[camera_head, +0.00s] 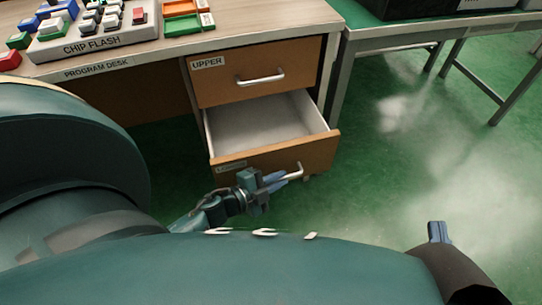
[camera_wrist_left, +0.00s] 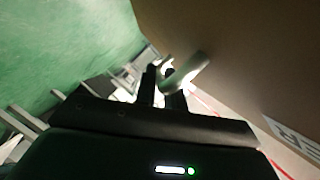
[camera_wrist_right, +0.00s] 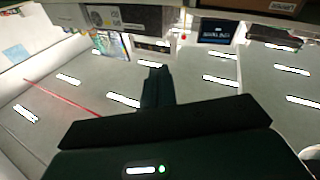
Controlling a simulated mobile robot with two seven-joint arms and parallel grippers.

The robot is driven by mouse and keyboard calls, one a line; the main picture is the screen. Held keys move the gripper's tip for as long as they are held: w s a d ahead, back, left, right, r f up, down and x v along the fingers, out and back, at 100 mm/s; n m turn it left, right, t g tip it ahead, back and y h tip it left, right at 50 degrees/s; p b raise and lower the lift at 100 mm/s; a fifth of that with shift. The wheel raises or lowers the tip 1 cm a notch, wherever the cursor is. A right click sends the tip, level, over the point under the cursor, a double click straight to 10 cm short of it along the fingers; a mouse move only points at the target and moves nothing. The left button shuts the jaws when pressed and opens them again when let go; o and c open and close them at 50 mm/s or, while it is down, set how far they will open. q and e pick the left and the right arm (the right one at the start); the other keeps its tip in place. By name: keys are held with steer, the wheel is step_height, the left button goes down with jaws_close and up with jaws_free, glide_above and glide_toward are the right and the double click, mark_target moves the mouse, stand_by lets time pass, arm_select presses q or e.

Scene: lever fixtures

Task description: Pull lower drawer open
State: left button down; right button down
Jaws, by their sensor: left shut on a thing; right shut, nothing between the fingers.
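The lower drawer (camera_head: 262,124) of the desk is pulled partway out, and its empty pale inside shows. Its wooden front (camera_head: 318,149) carries a label that is mostly hidden. My left gripper (camera_head: 274,181) is shut on the light bar handle (camera_head: 298,172) at the drawer front. In the left wrist view the fingers (camera_wrist_left: 165,88) close around the handle (camera_wrist_left: 187,72) beside the brown drawer front. The upper drawer (camera_head: 258,72), labelled UPPER, is closed. My right gripper (camera_head: 438,232) is shut and empty, far to the right of the drawer; its fingers also show in the right wrist view (camera_wrist_right: 158,88).
The desk top (camera_head: 140,62) holds a CHIP FLASH fixture (camera_head: 95,42) with coloured blocks and small trays (camera_head: 185,22). A green-topped table (camera_head: 375,28) stands at the right. The green floor (camera_head: 390,150) between it and my right gripper is clear.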

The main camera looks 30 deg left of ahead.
arm_select(q)
steer(key=shift+s+d, duration=1.2)
steer(key=shift+d, duration=0.2)
arm_select(e)
steer(key=shift+s+f, duration=0.1)
steer(key=shift+f, duration=0.15)
arm_select(q)
steer(key=c, duration=1.5)
jaws_free()
arm_select(e)
steer(key=shift+r, duration=0.15)
arm_select(q)
steer(key=p+v, duration=0.3)
steer(key=v, duration=1)
arm_select(e)
steer(key=shift+w+d+m+g+h, duration=0.2)
steer(key=shift+d+m+g+h, duration=0.45)
steer(key=shift+h, duration=0.35)
arm_select(q)
steer(key=shift+s, duration=0.15)
arm_select(e)
steer(key=shift+a, duration=0.15)
